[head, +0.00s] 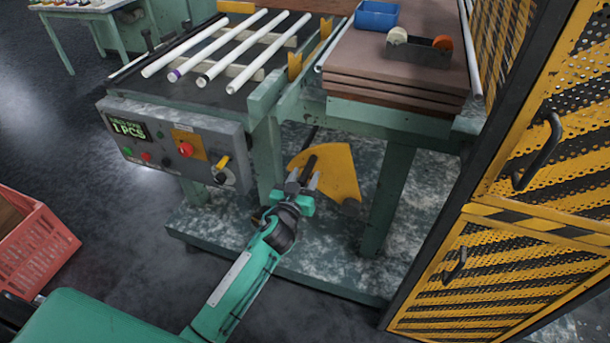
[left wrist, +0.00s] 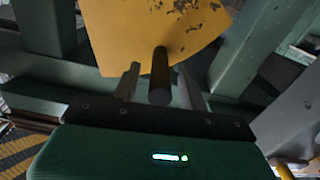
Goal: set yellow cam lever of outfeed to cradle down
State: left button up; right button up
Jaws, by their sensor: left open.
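A yellow plate with worn edges, which I take for the cam lever (head: 335,172), stands under the green machine frame in the head view. It also fills the top middle of the left wrist view (left wrist: 135,35). A black rod (left wrist: 160,75) sticks out from it toward my gripper. My left gripper (head: 303,181) is open in front of the plate. In the left wrist view its two fingers (left wrist: 159,88) stand on either side of the rod, with gaps visible on both sides. The right gripper is not in view.
Several white tubes (head: 230,50) lie on the rack above. The control panel (head: 175,150) with a red knob is left of my gripper. A green leg (head: 385,200) stands to the right. A yellow-black striped guard (head: 500,260) closes the right side. A red crate (head: 40,245) is at left.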

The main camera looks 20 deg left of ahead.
pick_arm(q)
jog(key=shift+w, duration=0.5)
grip_shut()
jog(key=shift+r, duration=0.1)
